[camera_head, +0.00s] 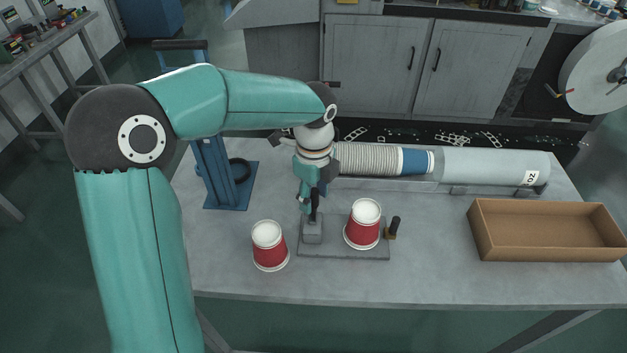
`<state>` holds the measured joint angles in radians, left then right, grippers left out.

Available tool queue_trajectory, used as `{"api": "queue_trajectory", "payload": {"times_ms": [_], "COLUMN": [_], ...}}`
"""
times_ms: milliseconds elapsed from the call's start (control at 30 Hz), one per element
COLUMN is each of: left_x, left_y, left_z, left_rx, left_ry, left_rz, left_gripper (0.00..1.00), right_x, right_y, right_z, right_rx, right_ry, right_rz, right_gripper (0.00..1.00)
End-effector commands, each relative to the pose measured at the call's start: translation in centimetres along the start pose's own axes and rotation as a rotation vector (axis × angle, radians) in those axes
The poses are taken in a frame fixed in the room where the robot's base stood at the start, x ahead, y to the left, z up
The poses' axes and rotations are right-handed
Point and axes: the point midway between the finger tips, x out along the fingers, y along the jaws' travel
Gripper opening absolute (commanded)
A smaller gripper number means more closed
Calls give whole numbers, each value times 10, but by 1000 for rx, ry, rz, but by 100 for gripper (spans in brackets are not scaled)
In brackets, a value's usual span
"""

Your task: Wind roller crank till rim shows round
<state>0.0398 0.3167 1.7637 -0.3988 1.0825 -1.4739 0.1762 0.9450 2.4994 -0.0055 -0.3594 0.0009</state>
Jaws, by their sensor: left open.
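A black knob (394,224) with a brass-coloured foot stands at the plate's right side. A grey block (312,232) sits at the plate's left. My left gripper (312,207) points down just above this block and is open. A dark upright piece shows at its fingertips; I cannot tell whether it is the crank handle or a finger. A second red and white cup (268,246) stands on the table, left of the plate. My right gripper is out of view.
An open cardboard box (545,247) is at the right. A blue stand (215,175) is at the back left. The table (430,275) is clear in front.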

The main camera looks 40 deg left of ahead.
Motion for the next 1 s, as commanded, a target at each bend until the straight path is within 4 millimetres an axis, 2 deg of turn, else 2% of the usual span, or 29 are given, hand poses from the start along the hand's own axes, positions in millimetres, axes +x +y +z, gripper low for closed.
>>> {"api": "queue_trajectory", "payload": {"times_ms": [167, 400, 600, 767, 1000], "left_x": [-22, -70, -102, -114, -116], "left_y": [-1, -1, -1, 0, 0], "left_z": [0, 0, 0, 0, 0], "left_rx": [1, 0, 1, 0, 0], "left_ry": [0, 0, 1, 1, 1], "left_rz": [-7, -7, -4, -3, -1], "left_gripper": [47, 47, 47, 47, 47], "right_x": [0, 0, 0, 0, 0], "right_y": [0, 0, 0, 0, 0], "right_z": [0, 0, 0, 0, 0], "right_rx": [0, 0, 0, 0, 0], "right_ry": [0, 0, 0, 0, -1], "right_rz": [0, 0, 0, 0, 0], "right_gripper": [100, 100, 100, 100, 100]}}
